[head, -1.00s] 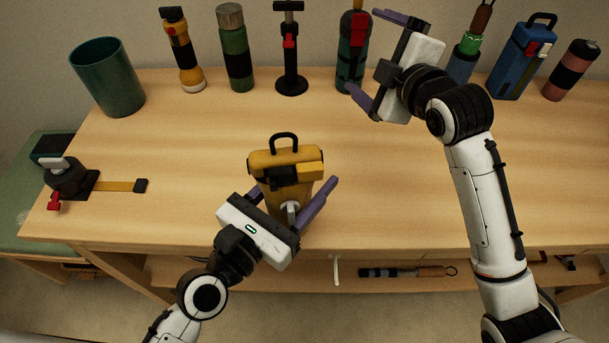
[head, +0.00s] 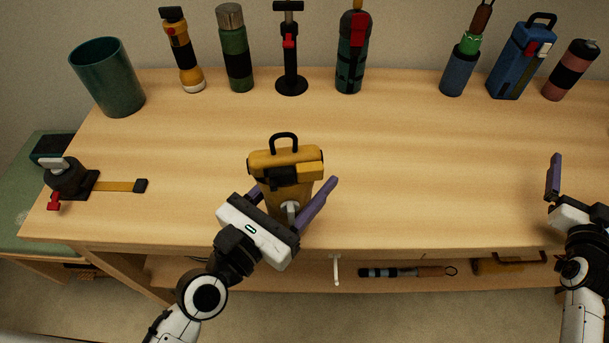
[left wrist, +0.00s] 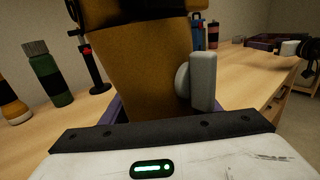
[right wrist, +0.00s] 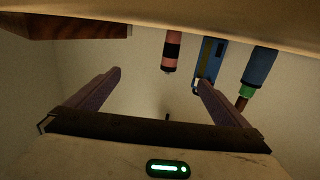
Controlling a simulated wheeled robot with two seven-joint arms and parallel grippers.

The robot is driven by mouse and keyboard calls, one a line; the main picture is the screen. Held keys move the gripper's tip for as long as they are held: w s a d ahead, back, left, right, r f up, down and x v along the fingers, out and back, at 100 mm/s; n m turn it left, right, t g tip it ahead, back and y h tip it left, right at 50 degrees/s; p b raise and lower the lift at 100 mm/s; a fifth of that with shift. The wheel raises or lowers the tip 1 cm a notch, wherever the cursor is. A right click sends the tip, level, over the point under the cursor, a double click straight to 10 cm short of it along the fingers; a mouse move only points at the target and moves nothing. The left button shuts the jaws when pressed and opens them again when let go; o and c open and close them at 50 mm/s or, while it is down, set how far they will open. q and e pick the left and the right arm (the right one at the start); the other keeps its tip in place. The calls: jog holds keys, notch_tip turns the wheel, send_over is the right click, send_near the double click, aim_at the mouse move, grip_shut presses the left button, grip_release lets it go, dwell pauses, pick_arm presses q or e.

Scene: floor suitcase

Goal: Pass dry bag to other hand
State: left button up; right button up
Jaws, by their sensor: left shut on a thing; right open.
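The yellow dry bag (head: 284,170), with a black top handle and dark buckle, is upright over the front part of the table. My left gripper (head: 295,188) is shut on it, with a purple finger on each side. The bag also fills the middle of the left wrist view (left wrist: 145,60), where a grey knob stands out from its side. My right gripper is open and empty at the right front of the table, well apart from the bag. Both its fingers show in the right wrist view (right wrist: 158,76); one is clear in the head view.
Along the table's back stand a green cup (head: 108,78), a flashlight (head: 181,50), a green bottle (head: 234,50), a pump (head: 291,60), a dark green bottle (head: 352,55) and a blue box (head: 520,60). A strap (head: 115,186) lies at left. The table's middle right is clear.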

jog(key=s+d+f+g+h, duration=0.1)
jog(key=s+d+f, duration=0.3)
jog(key=s, duration=0.7)
jog(key=s+d+f+m+g+h, duration=0.1)
jog(key=s+d+f+g+h, duration=0.15)
jog(key=s+d, duration=0.6)
jog(key=s+d+f+g+h, duration=0.1)
jog(key=s+d+f, duration=0.2)
jog(key=s, duration=1.1)
jog(key=w+a+f+n+y, duration=0.1)
jog(key=w+a+f+y, duration=0.3)
jog(key=a, duration=0.5)
jog(key=w+a+f+n+y, duration=0.2)
jog(key=w+a+f, duration=0.25)
jog(key=a, duration=0.35)
jog(key=w+a+f+n+y, duration=0.1)
jog(key=w+a+f+y, duration=0.3)
jog(key=a, duration=0.5)
jog(key=w+a+n+g+y, duration=0.1)
jog(key=a+n+y, duration=0.3)
jog(key=a, duration=2.5)
jog(key=shift+w+a+r+n+g+y, duration=0.25)
jog(key=shift+w+a+n+g+y, duration=0.15)
jog(key=shift+g+y, duration=0.35)
